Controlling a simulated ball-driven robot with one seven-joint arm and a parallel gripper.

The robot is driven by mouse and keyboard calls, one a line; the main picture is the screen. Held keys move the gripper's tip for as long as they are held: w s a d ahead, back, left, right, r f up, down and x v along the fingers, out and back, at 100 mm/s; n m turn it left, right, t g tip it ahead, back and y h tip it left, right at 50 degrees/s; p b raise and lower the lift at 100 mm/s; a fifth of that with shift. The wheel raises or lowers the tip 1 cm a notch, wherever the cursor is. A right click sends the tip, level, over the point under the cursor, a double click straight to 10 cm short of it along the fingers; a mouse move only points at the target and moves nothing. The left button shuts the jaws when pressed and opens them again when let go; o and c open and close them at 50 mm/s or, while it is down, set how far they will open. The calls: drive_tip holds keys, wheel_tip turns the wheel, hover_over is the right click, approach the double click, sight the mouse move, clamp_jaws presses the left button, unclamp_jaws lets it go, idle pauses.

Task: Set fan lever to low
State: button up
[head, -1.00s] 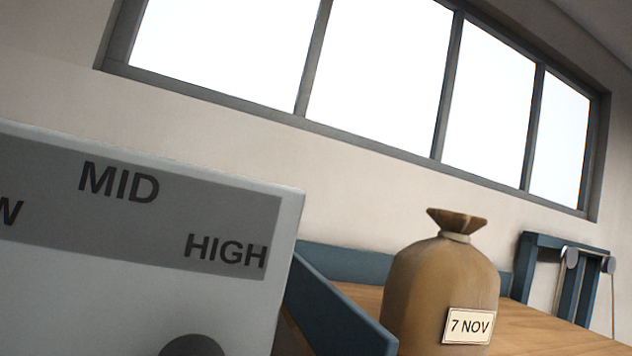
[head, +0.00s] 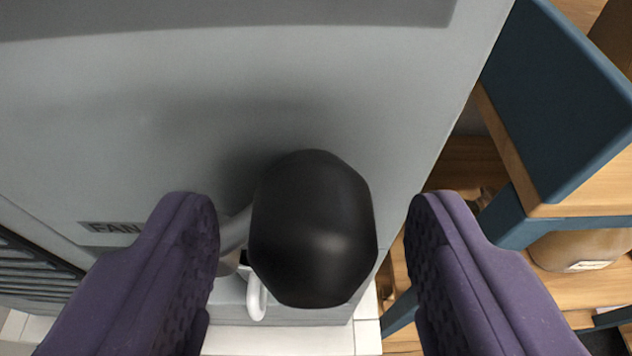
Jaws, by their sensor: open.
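The fan lever's black knob (head: 312,232) is large in the middle of the head view, in front of a grey panel (head: 150,130). A metal rod (head: 236,232) shows at the knob's left side. My gripper (head: 314,215) is open, with one purple finger to the left of the knob and one to the right. Gaps show between the knob and both fingers. A FAN label (head: 114,228) is on the panel, partly behind the left finger. A dark grey band crosses the panel's top, and no LOW, MID or HIGH lettering is in view.
A blue-edged wooden table (head: 560,100) stands close on the right. A brown sack (head: 580,250) with a pale tag shows below it. A dark slatted vent (head: 35,270) is at the lower left. White floor tiles (head: 280,341) show at the bottom.

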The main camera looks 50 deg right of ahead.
drive_tip(key=shift+c, duration=0.2)
clamp_jaws()
